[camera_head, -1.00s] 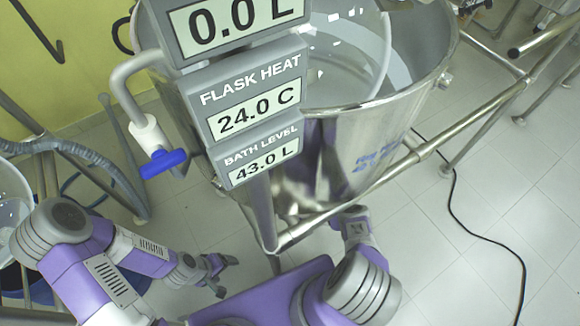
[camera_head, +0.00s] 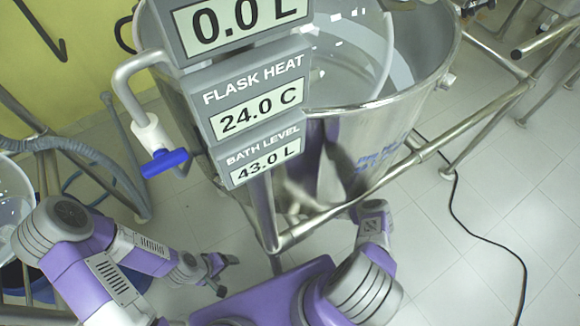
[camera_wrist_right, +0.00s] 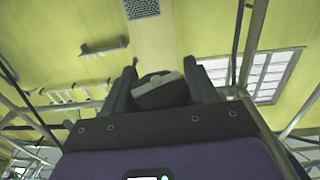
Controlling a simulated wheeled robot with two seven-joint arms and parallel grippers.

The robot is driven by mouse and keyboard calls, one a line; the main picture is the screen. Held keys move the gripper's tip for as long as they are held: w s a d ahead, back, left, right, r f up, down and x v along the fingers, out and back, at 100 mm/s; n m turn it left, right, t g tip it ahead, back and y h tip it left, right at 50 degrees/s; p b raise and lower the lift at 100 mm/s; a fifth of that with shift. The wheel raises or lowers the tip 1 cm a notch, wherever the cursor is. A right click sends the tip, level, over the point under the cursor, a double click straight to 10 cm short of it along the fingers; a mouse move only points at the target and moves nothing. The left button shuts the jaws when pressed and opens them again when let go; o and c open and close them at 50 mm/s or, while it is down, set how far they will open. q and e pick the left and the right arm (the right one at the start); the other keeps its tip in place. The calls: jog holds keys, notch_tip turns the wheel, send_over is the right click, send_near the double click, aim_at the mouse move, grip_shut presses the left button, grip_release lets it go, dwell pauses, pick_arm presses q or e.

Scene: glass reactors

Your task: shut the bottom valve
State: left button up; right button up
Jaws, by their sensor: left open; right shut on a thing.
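In the right wrist view a dark round piece with a light grey band (camera_wrist_right: 160,88) sits between the two dark fingers of my right gripper (camera_wrist_right: 160,80), which is shut on it. It may be the bottom valve's handle, but I cannot tell for sure. In the head view my right forearm reaches in under the steel vessel (camera_head: 365,140), and the vessel and frame hide that gripper. My left gripper (camera_head: 226,275) is open and empty, low over the floor left of the vessel.
A blue-handled tap (camera_head: 164,162) hangs on a pipe at the vessel's left. Display panels (camera_head: 250,95) read 0.0 L, 24.0 C and 43.0 L. Steel frame bars (camera_head: 330,212) run below the vessel. A black cable (camera_head: 452,205) lies on the tiled floor at right.

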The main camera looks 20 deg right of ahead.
jog(key=shift+a+n+y, duration=0.1)
jog(key=shift+n+y, duration=0.7)
jog(key=shift+y, duration=0.4)
jog(key=shift+s+g, duration=0.1)
jog(key=shift+g, duration=0.2)
jog(key=o, duration=1)
jog(key=shift+c, duration=0.2)
jog(key=p+v, duration=0.2)
jog(key=v, duration=0.5)
jog(key=shift+s, duration=0.25)
jog(key=shift+c, duration=0.3)
